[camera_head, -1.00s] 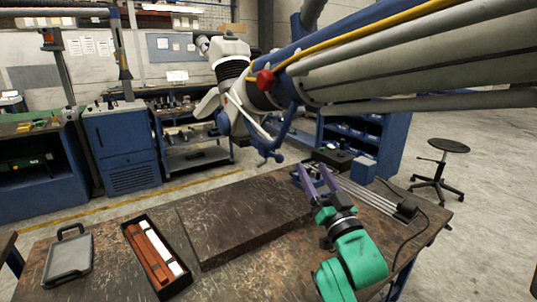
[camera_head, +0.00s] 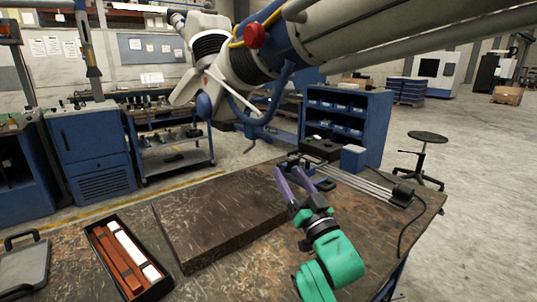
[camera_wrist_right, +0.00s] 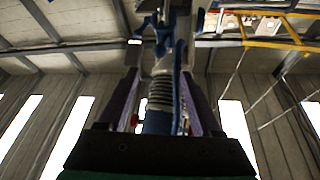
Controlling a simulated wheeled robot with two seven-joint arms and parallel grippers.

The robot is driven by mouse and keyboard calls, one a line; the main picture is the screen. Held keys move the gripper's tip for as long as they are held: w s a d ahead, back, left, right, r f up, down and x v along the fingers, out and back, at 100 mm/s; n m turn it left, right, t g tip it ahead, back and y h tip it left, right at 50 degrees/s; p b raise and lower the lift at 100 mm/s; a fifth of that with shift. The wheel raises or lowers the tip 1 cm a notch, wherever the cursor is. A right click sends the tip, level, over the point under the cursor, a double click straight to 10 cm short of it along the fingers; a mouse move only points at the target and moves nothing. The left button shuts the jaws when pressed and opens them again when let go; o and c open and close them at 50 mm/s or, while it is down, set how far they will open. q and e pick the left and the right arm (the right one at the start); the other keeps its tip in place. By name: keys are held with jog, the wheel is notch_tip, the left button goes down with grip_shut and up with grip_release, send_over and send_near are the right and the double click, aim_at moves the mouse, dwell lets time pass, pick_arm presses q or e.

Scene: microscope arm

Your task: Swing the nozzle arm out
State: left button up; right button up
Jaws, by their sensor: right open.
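The nozzle arm (camera_head: 330,45) comes in from the upper right on thick grey tubes. Its white and blue head has a black ribbed sleeve (camera_head: 208,45), a red knob (camera_head: 254,36) and a curved blue handle (camera_head: 272,105) hanging below. My right gripper (camera_head: 289,170), with purple fingers on a green arm, is open and empty above the table, below and apart from the handle. In the right wrist view, a ribbed sleeve (camera_wrist_right: 159,95) and blue parts show between the fingers (camera_wrist_right: 163,85), at a distance. My left gripper is not in view.
A worn table (camera_head: 375,240) carries a dark slab (camera_head: 225,215), a black tray (camera_head: 100,232) with brown and white bars, a grey flat case (camera_head: 22,268) and metal rails (camera_head: 365,183) by my right gripper. A stool (camera_head: 428,138) and blue shelving (camera_head: 345,110) stand behind.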

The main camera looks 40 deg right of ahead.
aim_at(272, 141)
jog(key=p+x, duration=0.4)
jog(key=x, duration=0.9)
jog(key=shift+w+r, duration=0.2)
jog(key=shift+r, duration=0.05)
jog(key=shift+w+d, duration=0.15)
jog(key=shift+w, duration=0.25)
grip_shut()
dwell(0.3)
